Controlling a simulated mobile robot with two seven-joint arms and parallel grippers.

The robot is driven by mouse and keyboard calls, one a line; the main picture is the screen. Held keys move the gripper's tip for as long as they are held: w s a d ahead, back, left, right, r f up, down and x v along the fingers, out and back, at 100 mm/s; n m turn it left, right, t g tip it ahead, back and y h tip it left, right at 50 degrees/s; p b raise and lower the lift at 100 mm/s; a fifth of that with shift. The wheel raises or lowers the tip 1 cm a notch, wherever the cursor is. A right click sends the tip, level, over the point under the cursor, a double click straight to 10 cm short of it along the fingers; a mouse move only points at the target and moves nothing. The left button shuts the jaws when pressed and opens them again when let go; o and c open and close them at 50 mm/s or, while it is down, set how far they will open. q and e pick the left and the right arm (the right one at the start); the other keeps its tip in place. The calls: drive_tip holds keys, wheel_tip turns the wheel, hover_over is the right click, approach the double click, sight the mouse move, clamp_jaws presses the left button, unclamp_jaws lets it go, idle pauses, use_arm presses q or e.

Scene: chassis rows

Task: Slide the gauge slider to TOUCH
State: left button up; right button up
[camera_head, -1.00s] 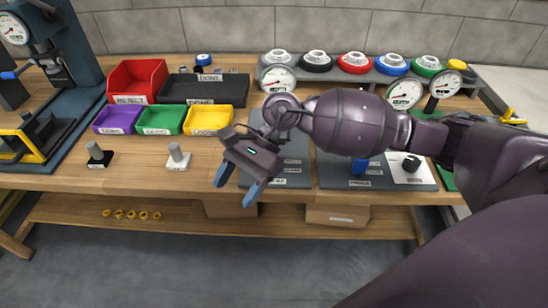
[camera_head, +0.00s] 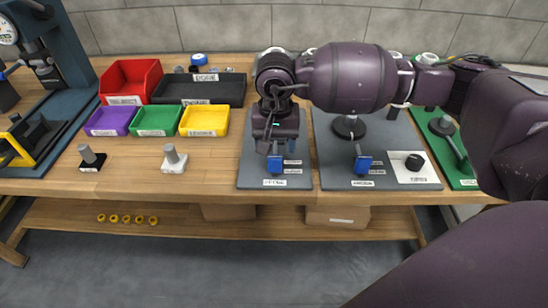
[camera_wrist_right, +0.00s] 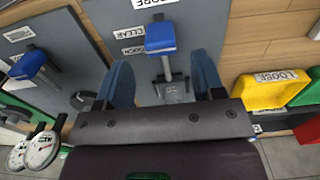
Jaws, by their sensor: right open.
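A blue slider block (camera_head: 275,163) sits on the left grey plate (camera_head: 250,160), near its front part. It also shows in the right wrist view (camera_wrist_right: 160,37), on a metal rail beside small labels that seem to read CLEAR and TOUCH. The block stands about level with these labels; its exact mark is unclear. My right gripper (camera_head: 276,148) is open and points down just above and behind the block. In the right wrist view its blue fingers (camera_wrist_right: 165,83) are spread with the rail between them, and the block lies beyond their tips. I see no contact. My left gripper is not in view.
A second blue slider block (camera_head: 362,165) is on the adjoining grey plate (camera_head: 335,150), with a black knob on a white panel (camera_head: 413,165) to its right. The yellow bin (camera_head: 204,121) and a peg on a white base (camera_head: 174,160) stand left of the plate.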

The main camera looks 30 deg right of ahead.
sight(275, 157)
wheel_tip(275, 157, down, 5)
drive_tip(key=shift+b, duration=0.3)
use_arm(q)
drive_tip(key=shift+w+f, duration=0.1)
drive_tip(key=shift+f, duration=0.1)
use_arm(e)
clamp_jaws()
drive_tip(key=shift+w+d+f+b, duration=0.1)
drive_tip(key=shift+w+d+b, duration=0.3)
drive_tip(key=shift+w, duration=0.25)
drive_tip(key=shift+w+d+f+b, duration=0.1)
drive_tip(key=shift+w+d+b, duration=0.2)
drive_tip(key=shift+w, duration=0.3)
drive_tip(key=shift+w+d+r, duration=0.1)
drive_tip(key=shift+w+d, duration=0.1)
drive_tip(key=shift+w, duration=0.05)
drive_tip(key=shift+r, duration=0.2)
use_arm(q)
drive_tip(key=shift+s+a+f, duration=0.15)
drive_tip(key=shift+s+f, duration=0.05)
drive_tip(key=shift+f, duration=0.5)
use_arm(e)
unclamp_jaws()
